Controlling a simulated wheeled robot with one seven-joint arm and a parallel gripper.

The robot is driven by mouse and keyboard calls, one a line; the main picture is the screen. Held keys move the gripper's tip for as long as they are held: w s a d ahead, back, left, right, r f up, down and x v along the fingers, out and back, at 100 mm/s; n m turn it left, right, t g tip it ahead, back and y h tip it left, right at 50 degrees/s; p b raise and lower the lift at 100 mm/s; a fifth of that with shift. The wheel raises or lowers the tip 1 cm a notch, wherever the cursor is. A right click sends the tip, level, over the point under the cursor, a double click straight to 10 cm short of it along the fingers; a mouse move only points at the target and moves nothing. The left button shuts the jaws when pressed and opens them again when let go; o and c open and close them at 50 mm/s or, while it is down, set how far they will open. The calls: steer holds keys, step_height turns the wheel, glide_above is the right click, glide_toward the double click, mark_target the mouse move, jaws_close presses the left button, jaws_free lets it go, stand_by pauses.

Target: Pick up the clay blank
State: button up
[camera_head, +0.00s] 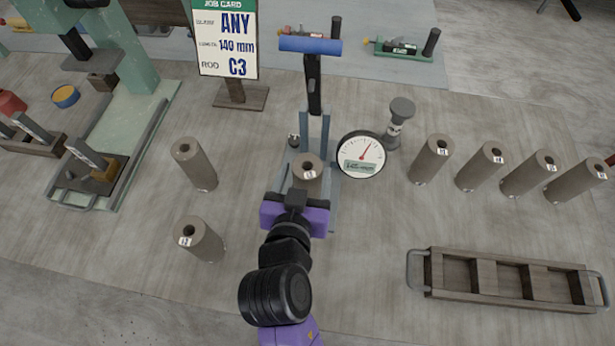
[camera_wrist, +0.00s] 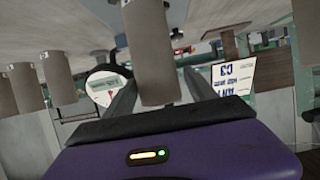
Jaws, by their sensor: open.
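Several grey-brown clay blanks, upright cylinders with a hole in the top, stand on the table. One clay blank (camera_head: 308,172) stands at the base of the gauge stand (camera_head: 313,95), right in front of my gripper (camera_head: 300,192). In the wrist view this clay blank (camera_wrist: 151,50) fills the middle, between the two dark fingers of my gripper (camera_wrist: 162,88), with some space showing beside it. My gripper is open. Its fingers are largely hidden in the head view. Two more blanks (camera_head: 195,165) (camera_head: 199,240) stand to the left.
A row of blanks (camera_head: 430,160) stands at right. The dial gauge (camera_head: 361,154) is close to the right of the middle blank. A wooden compartment tray (camera_head: 455,272) lies lower right, seemingly empty. The job card (camera_head: 225,38) reads ANY, 140 mm, C3. A green press (camera_head: 130,110) stands left.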

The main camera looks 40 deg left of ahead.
steer(key=x, duration=0.2)
steer(key=p+x, duration=0.1)
steer(key=x, duration=0.1)
steer(key=shift+w+f, duration=0.25)
steer(key=shift+f, duration=0.25)
steer(key=shift+c, duration=0.5)
jaws_close()
steer(key=shift+r, duration=0.1)
